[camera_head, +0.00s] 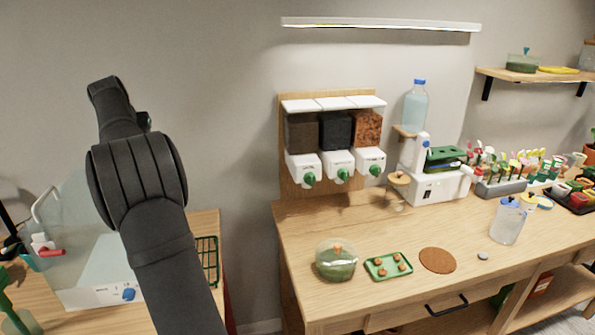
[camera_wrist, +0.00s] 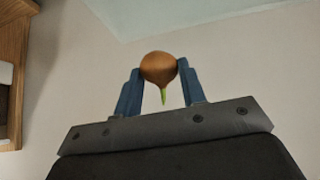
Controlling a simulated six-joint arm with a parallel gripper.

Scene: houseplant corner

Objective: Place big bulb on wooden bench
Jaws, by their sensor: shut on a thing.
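My gripper (camera_wrist: 159,76) is shut on a brown bulb (camera_wrist: 159,66) in the wrist view. The bulb sits between the two blue fingertips, with a green shoot pointing down in the picture, and a plain wall shows behind it. In the head view my dark arm rises at the left; the fingers and the held bulb cannot be made out there. The wooden bench (camera_head: 455,215) fills the right half of the head view. On it a green tray (camera_head: 373,273) holds several small orange-brown bulbs.
A clear box (camera_head: 80,255) is on the left table. Bare wood lies behind the tray.

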